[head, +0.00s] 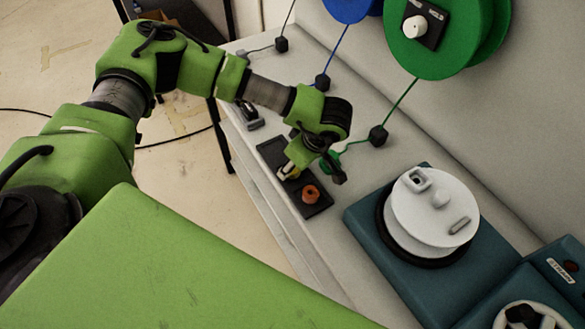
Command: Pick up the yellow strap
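A small yellow piece (295,175), likely the yellow strap, shows at the left part of a black tray (318,208) on the light bench. It is mostly hidden by a finger of my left gripper (313,174). That gripper reaches down over the tray from the left, with its fingers spread apart. One finger is close to the yellow piece; I cannot tell whether it touches. The other finger is to the right, above the tray's edge. My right gripper is not in view.
An orange ring-shaped piece (311,194) sits in the tray's near part. A white reel (435,207) on a teal base (375,240) stands to the right. Green (440,40) and blue (348,8) reels are behind, with cords running to black blocks (378,136) on the bench.

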